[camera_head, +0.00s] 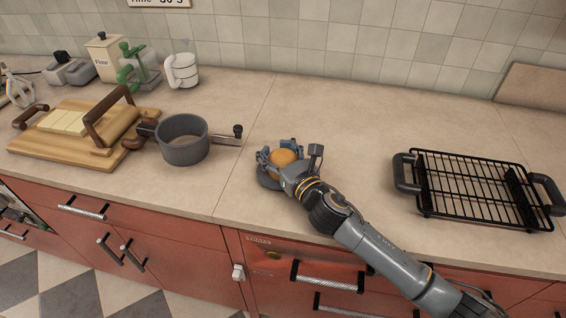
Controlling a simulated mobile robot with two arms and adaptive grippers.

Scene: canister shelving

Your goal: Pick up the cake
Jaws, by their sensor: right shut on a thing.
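The cake (283,157) is a small round golden-brown thing on the counter, right of the grey pot. My right gripper (281,157) comes in from the lower right and is shut on it, with fingers on both sides. A dark grey round rim (266,180) shows under and beside the cake, partly hidden by the gripper; I cannot tell whether the cake is clear of it. My left gripper is not in view.
A grey pot (183,150) with handles stands left of the gripper, beside a wooden board (60,150) with a rolling pin. A black wire rack (470,185) stands at right. The counter (350,130) between is clear. Red drawers (150,235) lie below the front edge.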

